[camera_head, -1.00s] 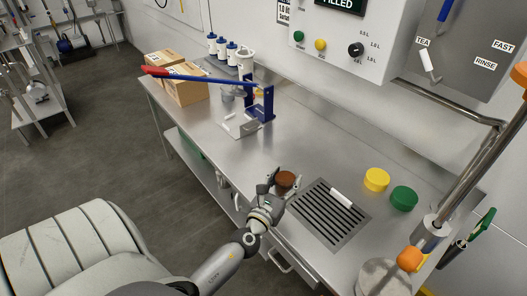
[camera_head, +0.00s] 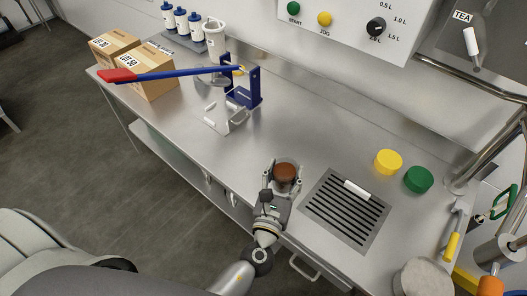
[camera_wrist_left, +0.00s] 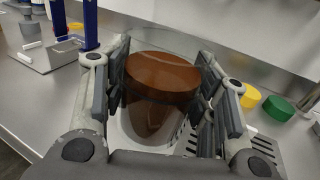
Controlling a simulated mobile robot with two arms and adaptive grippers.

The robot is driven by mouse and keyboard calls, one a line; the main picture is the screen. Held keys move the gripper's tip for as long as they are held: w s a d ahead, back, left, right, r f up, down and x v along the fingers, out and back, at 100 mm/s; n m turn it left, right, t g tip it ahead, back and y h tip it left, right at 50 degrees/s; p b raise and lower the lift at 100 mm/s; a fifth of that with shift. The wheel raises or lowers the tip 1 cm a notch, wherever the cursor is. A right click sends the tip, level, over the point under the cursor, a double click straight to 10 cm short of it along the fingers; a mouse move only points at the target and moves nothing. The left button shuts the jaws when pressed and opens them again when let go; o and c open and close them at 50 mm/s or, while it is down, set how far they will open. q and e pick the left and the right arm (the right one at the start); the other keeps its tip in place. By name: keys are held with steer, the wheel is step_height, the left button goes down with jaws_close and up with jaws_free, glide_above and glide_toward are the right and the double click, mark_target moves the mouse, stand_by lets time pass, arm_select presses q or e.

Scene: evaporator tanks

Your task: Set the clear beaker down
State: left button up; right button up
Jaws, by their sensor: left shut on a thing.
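The clear beaker (camera_head: 286,173) holds brown liquid. It is between the fingers of my left gripper (camera_head: 283,187), which is shut on it, at the front part of the steel counter (camera_head: 310,140), just left of the slotted drain grate (camera_head: 318,234). In the left wrist view the beaker (camera_wrist_left: 162,95) looks upright between the two finger pads, with the brown liquid filling much of the view. Its base is mostly hidden by the gripper, so I cannot tell whether it touches the counter. My right gripper is not in view.
A white stick (camera_head: 357,190) lies on the grate. A yellow lid (camera_head: 388,162) and a green lid (camera_head: 418,179) sit to its right. A blue press (camera_head: 245,88) with a long red-tipped lever and cardboard boxes (camera_head: 150,72) stand at the left.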

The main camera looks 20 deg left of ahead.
arm_select(q)
steer(key=w+a+f+b, duration=0.1)
steer(key=w+f+b, duration=0.1)
steer(key=w, duration=0.1)
steer(key=w+a+f+b, duration=0.2)
steer(key=w+f, duration=0.1)
steer(key=w+a+f+b, duration=0.2)
steer(key=w+f+b, duration=0.1)
steer(key=w, duration=0.1)
steer(key=shift+a+f, duration=0.1)
steer(key=shift+a, duration=0.15)
steer(key=shift+w+a+f, duration=0.2)
steer(key=shift+w+f, duration=0.05)
steer(key=shift+w, duration=0.1)
steer(key=shift+w+a+f+b, duration=0.15)
steer(key=shift+f+b, duration=0.15)
steer(key=shift+b, duration=0.25)
steer(key=f+b, duration=0.2)
steer(key=shift+w+f+b, duration=0.2)
steer(key=shift+f+b, duration=0.55)
steer(key=shift+b, duration=0.1)
steer(key=shift+r, duration=0.1)
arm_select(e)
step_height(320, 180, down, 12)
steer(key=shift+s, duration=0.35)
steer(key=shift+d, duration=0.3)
